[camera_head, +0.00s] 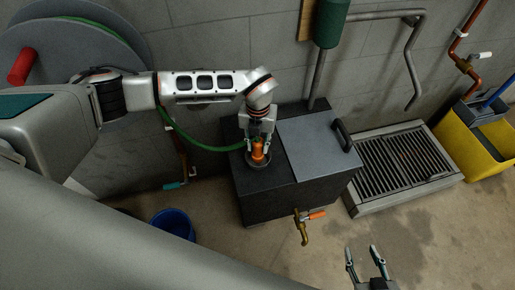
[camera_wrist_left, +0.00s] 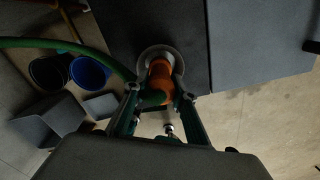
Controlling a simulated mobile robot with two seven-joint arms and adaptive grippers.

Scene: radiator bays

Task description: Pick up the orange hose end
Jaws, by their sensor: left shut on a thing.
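The orange hose end (camera_head: 258,151) stands on the dark top of a box-shaped tank, in or on a round grey ring (camera_head: 256,164). A green hose (camera_head: 197,142) runs from it to the left. My left gripper (camera_head: 258,143) is over it from above and is shut on it. In the left wrist view the orange hose end (camera_wrist_left: 161,76) sits between the two fingers (camera_wrist_left: 160,100), with the round ring at its far end. My right gripper (camera_head: 365,262) is at the bottom of the head view, fingers apart and empty.
The dark tank (camera_head: 260,196) has a grey lid (camera_head: 315,145) with a black handle and a brass tap (camera_head: 302,228) with an orange lever. A floor grate (camera_head: 405,162) and a yellow bucket (camera_head: 470,145) are on the right. A blue bucket (camera_head: 173,222) stands at the left.

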